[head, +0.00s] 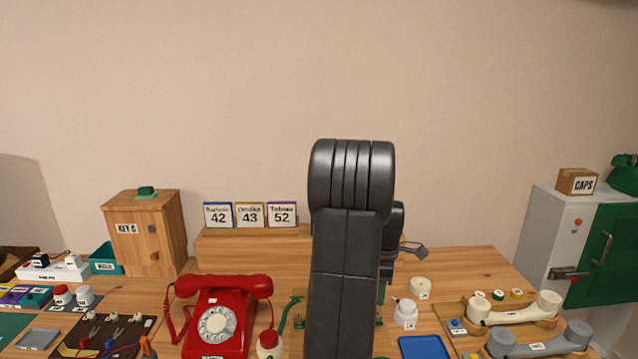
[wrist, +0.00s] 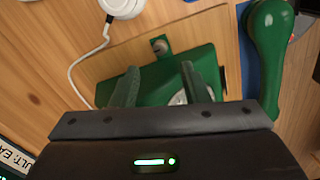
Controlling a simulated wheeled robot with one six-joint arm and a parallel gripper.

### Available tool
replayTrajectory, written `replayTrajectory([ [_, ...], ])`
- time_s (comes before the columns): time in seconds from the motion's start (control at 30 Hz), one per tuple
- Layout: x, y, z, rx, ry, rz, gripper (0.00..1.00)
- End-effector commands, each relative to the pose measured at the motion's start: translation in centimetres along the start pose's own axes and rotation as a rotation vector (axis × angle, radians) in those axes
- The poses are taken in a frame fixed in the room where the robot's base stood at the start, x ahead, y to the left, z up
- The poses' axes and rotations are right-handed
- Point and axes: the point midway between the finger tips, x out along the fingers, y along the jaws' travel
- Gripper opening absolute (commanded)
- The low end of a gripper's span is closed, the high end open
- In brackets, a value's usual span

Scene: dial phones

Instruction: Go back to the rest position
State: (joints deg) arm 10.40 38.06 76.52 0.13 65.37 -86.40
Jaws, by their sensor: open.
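My gripper (wrist: 160,70) is open and empty in the wrist view, its two grey-green fingers apart over the body of a green dial phone (wrist: 148,60). I cannot tell whether the fingers touch it. Part of the phone's pale dial (wrist: 178,98) shows between the fingers; the rest is hidden by my gripper. A green handset (wrist: 268,50) lies off the phone to the right, over something blue. In the head view my upright black arm hides most of the green phone, and the fingers do not show.
A red phone (head: 222,312) stands left of my arm. A blue tray (head: 423,347) and a wooden tray with pale and grey handsets (head: 515,310) lie right. A wooden cabinet (head: 145,235), number cards (head: 250,214) and a grey cabinet (head: 550,225) stand behind. A white cable (wrist: 75,68) runs near the phone.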

Motion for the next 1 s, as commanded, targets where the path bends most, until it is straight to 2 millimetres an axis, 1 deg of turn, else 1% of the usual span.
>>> replayTrajectory([
  [0.03,1.1,-0.1,0.0,0.000,0.000,-0.004,0.41],
  [0.1,2.6,-0.1,0.0,0.000,0.000,-0.004,0.41],
  [0.37,7.8,-0.1,0.0,0.000,0.000,-0.005,0.41],
  [0.7,7.6,0.0,0.0,0.258,0.000,0.001,0.41],
  [1.0,7.6,0.0,0.0,0.389,0.000,0.001,0.41],
])
